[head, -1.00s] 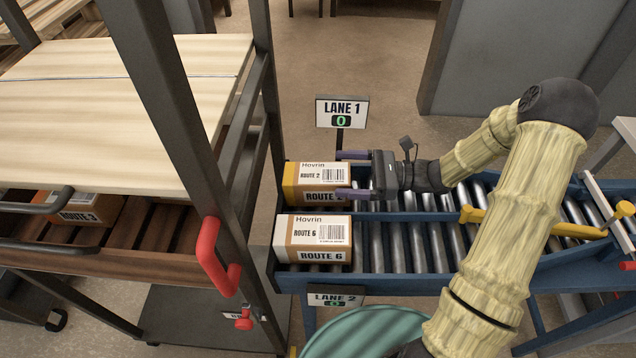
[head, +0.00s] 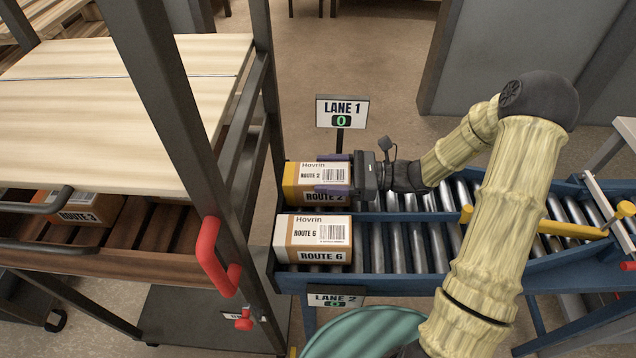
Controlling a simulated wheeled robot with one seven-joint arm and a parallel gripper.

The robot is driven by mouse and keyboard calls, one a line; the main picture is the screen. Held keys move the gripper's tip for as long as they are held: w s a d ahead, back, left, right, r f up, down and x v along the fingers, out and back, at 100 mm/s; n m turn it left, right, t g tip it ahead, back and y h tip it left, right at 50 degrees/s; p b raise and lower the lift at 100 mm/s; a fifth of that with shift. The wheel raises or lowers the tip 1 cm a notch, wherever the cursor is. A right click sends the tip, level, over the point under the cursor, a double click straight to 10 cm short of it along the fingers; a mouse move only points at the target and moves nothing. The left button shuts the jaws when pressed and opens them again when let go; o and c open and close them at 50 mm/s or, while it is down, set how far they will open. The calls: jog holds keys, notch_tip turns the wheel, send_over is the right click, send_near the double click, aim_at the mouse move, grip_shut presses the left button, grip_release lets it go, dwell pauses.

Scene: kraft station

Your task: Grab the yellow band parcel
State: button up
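The yellow band parcel (head: 291,184) is a white and brown box marked ROUTE 2 with a yellow band at its left end. It sits at the left end of the far roller lane, below the LANE 1 sign. My gripper (head: 334,173) reaches it from the right. One finger lies along its far side and the other along its near side, close against it, covering part of the label and front. The gripper looks shut on the parcel, which still rests on the lane. The fingers' exact contact is hard to see.
A similar ROUTE 6 parcel (head: 312,240) sits close by on the near lane. The LANE 1 sign (head: 341,111) stands behind. A dark rack (head: 185,110) with a red handle (head: 208,258) is at the left. The rollers (head: 400,245) to the right are clear of parcels.

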jog(key=c, duration=0.7)
jog(key=shift+c, duration=0.2)
notch_tip(320, 180, up, 10)
jog(key=shift+p, duration=0.85)
